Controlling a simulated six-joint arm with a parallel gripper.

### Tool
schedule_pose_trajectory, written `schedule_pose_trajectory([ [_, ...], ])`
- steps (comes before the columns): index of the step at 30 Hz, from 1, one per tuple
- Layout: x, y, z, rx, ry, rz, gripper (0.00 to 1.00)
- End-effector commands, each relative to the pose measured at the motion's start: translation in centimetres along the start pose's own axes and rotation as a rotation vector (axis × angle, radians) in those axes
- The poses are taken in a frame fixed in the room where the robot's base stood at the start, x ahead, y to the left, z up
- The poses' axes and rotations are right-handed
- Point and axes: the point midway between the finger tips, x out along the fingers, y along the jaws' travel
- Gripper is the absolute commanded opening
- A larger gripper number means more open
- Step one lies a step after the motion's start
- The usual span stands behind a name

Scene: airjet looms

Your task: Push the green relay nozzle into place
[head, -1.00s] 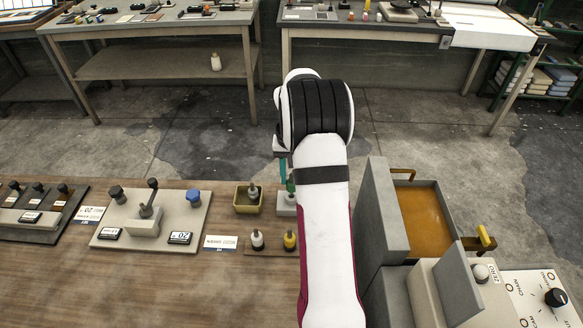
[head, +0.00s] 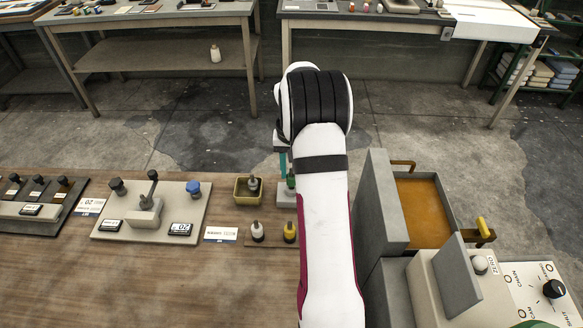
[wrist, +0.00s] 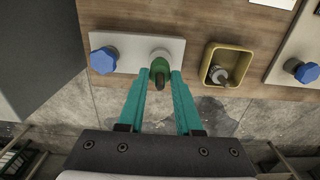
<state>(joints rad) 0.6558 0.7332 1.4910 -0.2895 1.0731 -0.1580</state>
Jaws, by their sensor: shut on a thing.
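The green relay nozzle (wrist: 160,68) is between the tips of my gripper's two teal fingers (wrist: 162,76) in the wrist view. My gripper is shut on it. The nozzle is at a round pale seat (wrist: 160,53) on a light grey block (wrist: 128,48). I cannot tell how deep it sits. In the head view the green nozzle (head: 291,178) shows just left of my arm, above the block (head: 285,198). My gripper's teal finger (head: 283,162) shows there too, mostly hidden by my wrist.
A blue knob (wrist: 103,60) stands on the same block. A yellow tray (wrist: 213,54) holding a grey nozzle (wrist: 220,75) is beside it. White (head: 257,231) and yellow (head: 289,232) nozzles stand nearer. A grey machine housing (head: 380,215) rises right of my arm.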

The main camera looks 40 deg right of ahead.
Motion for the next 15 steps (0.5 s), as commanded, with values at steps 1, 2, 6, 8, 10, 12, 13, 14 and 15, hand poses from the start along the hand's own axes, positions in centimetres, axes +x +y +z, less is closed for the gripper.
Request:
schedule_pose_trajectory([
  [1, 0.11, 0.00, 0.01, 0.000, 0.000, 0.000, 0.00],
  [2, 0.17, 0.00, 0.00, 0.000, 0.000, 0.000, 0.00],
  [6, 0.46, 0.00, 0.00, 0.000, 0.000, 0.000, 0.00],
  [8, 0.59, 0.00, 0.01, 0.000, 0.000, 0.000, 0.00],
  [10, 0.73, 0.00, 0.02, 0.000, -0.001, 0.000, 0.00],
  [12, 0.88, 0.00, 0.03, 0.000, -0.001, 0.000, 0.00],
  [13, 0.94, 0.00, 0.03, 0.000, -0.001, 0.000, 0.00],
  [14, 1.00, 0.00, 0.03, 0.000, -0.001, 0.000, 0.00],
  [15, 1.08, 0.00, 0.03, 0.000, -0.001, 0.000, 0.00],
])
